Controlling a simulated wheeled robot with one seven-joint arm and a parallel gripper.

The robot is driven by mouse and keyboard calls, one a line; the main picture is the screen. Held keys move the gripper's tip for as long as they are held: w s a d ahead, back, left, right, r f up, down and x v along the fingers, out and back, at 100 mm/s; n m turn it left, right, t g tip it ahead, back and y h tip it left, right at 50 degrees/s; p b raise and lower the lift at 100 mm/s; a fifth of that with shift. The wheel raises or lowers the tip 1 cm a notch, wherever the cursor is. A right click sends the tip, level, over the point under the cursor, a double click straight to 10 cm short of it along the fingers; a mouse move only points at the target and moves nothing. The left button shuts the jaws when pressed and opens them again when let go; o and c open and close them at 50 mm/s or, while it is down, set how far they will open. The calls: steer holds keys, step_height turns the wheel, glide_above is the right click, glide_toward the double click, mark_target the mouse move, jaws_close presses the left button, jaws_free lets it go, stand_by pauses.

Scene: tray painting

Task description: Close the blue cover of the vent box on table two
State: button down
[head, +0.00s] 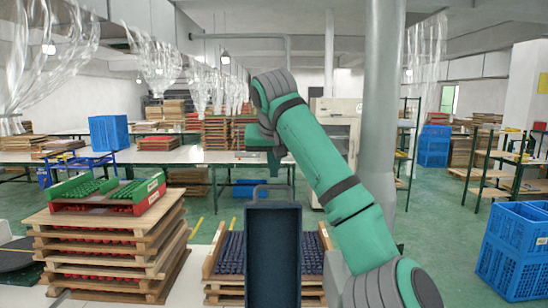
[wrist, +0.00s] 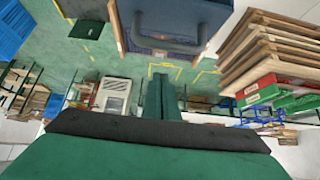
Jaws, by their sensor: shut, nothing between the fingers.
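The dark blue cover (head: 273,255) stands upright at the bottom centre of the head view, with a raised rim and a grey bar handle (head: 273,187) at its top. In the wrist view the cover (wrist: 185,14) is at the top edge, with its handle (wrist: 165,47) hanging toward the picture middle. The rest of the vent box cannot be made out. In the wrist view my green fingers (wrist: 160,85) are together and empty, below the handle.
A stack of wooden trays (head: 108,247) with red and green trays on top stands at left. A wooden tray of dark blue pieces (head: 228,252) lies behind the cover. Blue crates (head: 516,250) stand at right. A grey pillar (head: 381,110) rises behind my arm.

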steer(key=shift+s+f, duration=0.25)
steer(key=shift+s, duration=0.75)
steer(key=shift+s+f, duration=0.2)
steer(key=shift+s, duration=0.75)
steer(key=shift+w, duration=0.1)
